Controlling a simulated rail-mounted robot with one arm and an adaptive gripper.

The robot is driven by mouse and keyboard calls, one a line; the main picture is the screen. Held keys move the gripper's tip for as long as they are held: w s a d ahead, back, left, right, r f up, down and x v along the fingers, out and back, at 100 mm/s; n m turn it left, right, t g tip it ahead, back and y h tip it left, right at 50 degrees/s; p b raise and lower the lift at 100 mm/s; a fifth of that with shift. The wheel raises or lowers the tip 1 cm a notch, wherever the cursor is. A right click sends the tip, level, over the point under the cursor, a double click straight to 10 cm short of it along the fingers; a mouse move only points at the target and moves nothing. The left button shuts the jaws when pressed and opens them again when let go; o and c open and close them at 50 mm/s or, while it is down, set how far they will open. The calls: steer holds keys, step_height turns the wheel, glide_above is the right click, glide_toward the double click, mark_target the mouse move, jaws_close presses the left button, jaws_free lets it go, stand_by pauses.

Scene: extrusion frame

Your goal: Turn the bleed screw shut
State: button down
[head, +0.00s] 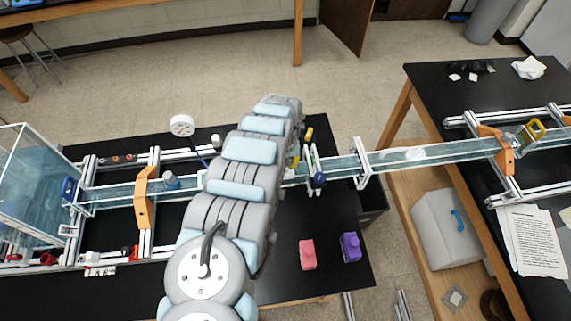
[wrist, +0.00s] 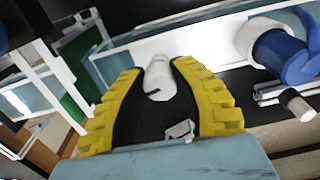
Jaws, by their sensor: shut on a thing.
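The bleed screw (wrist: 158,78) shows in the wrist view as a small pale, rounded head with a dark slot, between the far ends of my fingers. My gripper (wrist: 157,88) has yellow ribbed fingers with dark inner faces, and they are shut on the screw head. The screw's lower part and its seat are hidden. In the head view my arm covers the screw, and only bits of yellow from my gripper (head: 301,147) show at the arm's right edge, over the clear channel.
The clear channel (head: 337,167) runs across on an extrusion frame and bridges to the right table. A blue-and-white fitting (wrist: 275,48) stands close right of my fingers. Pink (head: 307,254) and purple (head: 350,247) blocks lie on the black table. An orange bracket (head: 145,197) is left of my arm.

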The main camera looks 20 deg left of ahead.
steer(key=shift+m, duration=1.1)
steer(key=c, duration=0.8)
jaws_free()
step_height(320, 180, up, 12)
steer(key=shift+s, duration=0.1)
stand_by(0.6)
